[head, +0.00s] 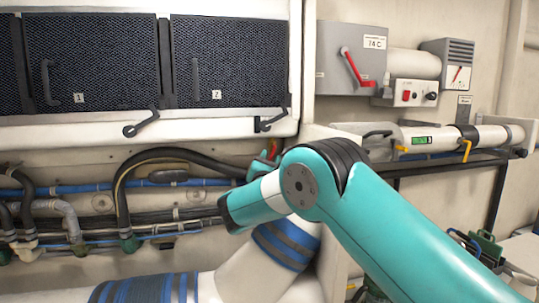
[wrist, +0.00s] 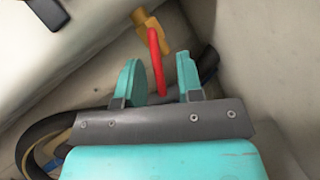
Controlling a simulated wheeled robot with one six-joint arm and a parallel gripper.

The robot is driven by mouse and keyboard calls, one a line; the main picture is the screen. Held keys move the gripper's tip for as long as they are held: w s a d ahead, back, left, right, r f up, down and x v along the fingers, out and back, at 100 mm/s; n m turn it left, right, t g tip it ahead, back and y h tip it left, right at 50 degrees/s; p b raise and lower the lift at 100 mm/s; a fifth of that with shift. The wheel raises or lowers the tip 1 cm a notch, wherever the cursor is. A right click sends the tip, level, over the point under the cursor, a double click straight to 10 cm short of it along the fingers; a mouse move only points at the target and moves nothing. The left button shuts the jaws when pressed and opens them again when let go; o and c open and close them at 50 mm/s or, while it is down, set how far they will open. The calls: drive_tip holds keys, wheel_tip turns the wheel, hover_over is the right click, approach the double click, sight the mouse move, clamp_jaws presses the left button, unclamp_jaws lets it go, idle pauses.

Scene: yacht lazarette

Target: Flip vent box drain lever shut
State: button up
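A red lever (wrist: 157,62) on a brass-yellow valve fitting (wrist: 150,28) shows in the wrist view, standing roughly upright in the picture. My gripper (wrist: 159,62) is open, with one teal finger on each side of the lever. The lever looks apart from both fingers, though its lower end passes close to the right one. In the head view my gripper (head: 264,167) is below the right corner of the vent box (head: 225,128), mostly hidden behind my arm. Only a little of the red lever (head: 275,146) shows there.
Dark hoses (head: 160,156) and blue pipes run along the wall left of my gripper. A dark hose (wrist: 45,135) also passes behind the gripper in the wrist view. A grey switch box (head: 340,60) with a red handle and a white cylinder (head: 490,136) are at right.

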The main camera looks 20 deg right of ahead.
clamp_jaws()
drive_tip(key=shift+a+m, duration=0.1)
drive_tip(key=shift+m, duration=0.2)
drive_tip(key=shift+a+r+m+g, duration=0.4)
drive_tip(key=shift+m+g, duration=0.5)
drive_tip(key=shift+m, duration=0.8)
drive_tip(key=shift+a+r+m+g, duration=0.25)
drive_tip(key=shift+r+m+g, duration=0.45)
drive_tip(key=shift+m, duration=1)
drive_tip(key=shift+a+r+m+g, duration=0.3)
drive_tip(key=shift+m+g, duration=0.8)
drive_tip(key=shift+m, duration=0.6)
drive_tip(key=shift+a, duration=0.1)
